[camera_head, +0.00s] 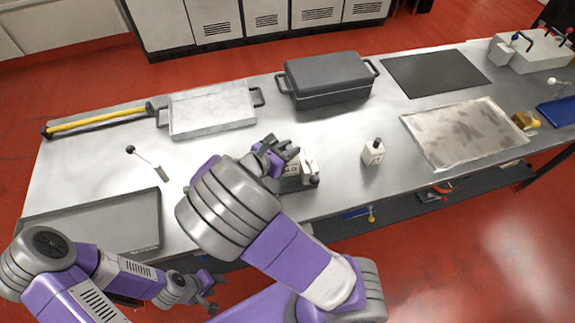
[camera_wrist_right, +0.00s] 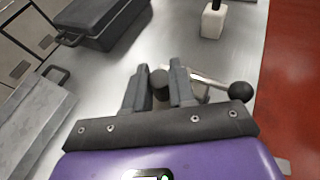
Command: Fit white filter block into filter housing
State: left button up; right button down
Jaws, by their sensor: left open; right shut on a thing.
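My right gripper (camera_head: 284,150) is over a dark grey housing (camera_head: 290,185) near the front of the bench. In the right wrist view its fingers (camera_wrist_right: 160,92) are shut on a dark round knob (camera_wrist_right: 160,77). A white block (camera_head: 291,169) with a dark mark shows just below these fingers, at the housing; how deep it sits is hidden. A lever with a black ball (camera_wrist_right: 240,91) stands beside the fingers. Another white block (camera_head: 373,153) with a black knob stands upright on the bench to the right. My left gripper (camera_head: 207,287) is open and empty, low at the front left.
A dark lidded case (camera_head: 325,80) and a light tray (camera_head: 212,110) stand behind. A grey tray (camera_head: 100,222) is at front left, a stained plate (camera_head: 465,133) at right. The bench around the free white block is clear.

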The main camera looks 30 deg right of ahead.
jog(key=shift+w+f+b, duration=0.1)
jog(key=shift+f+b, duration=0.7)
jog(key=shift+f, duration=1.75)
jog(key=shift+f, duration=0.2)
jog(key=c, duration=0.9)
grip_release()
jog(key=shift+r, duration=0.15)
jog(key=shift+a+r, duration=0.2)
jog(key=p+v, duration=0.3)
jog(key=v, duration=0.8)
jog(key=shift+a, duration=0.3)
